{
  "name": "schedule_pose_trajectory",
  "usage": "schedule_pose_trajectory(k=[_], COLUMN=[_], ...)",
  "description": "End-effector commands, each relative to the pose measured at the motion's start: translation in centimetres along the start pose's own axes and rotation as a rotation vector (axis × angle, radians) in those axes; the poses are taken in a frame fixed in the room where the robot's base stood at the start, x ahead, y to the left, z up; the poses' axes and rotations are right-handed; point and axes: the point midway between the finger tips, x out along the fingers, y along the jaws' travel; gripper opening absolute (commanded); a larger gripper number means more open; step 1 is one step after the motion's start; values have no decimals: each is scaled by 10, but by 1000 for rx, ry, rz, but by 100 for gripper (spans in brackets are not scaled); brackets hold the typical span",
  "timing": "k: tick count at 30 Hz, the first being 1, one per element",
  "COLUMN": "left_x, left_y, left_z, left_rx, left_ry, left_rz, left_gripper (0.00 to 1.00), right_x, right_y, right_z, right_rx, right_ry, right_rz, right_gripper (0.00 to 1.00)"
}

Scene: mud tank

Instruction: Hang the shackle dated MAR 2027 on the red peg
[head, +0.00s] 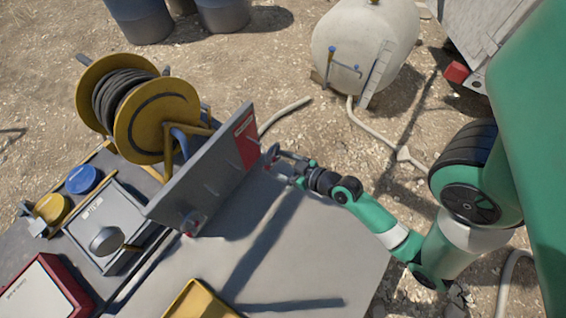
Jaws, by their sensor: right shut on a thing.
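My right gripper (285,164) is shut on a small grey and red thing, which looks like a shackle (271,155). It holds it close in front of the red panel at the right end of the upright grey board (205,170). I cannot tell whether the shackle touches a peg, and the red peg cannot be made out. No date can be read on it. Another small red and grey piece, perhaps a shackle (193,222), is at the board's lower left part. My left gripper is not in view.
A yellow hose reel (155,120) stands behind the board. A grey box (110,225), blue and yellow round items, and a red-edged case (45,290) lie to the left. A yellow tray (195,300) is at the front. The grey tabletop (320,255) right of it is clear.

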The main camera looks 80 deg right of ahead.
Motion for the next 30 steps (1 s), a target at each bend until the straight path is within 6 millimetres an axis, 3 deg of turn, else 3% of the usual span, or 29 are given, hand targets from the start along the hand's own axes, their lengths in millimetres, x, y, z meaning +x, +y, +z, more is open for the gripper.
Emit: schedule_pose_trajectory(k=[22, 30], left_x=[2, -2], left_y=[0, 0], left_z=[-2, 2], left_rx=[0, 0], left_ry=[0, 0], left_rz=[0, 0], left_gripper=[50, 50], right_x=[50, 64], right_y=[0, 0], right_z=[-17, -12], right_rx=[-1, 0], right_ry=[3, 2], right_rz=[-1, 0], right_gripper=[11, 11])
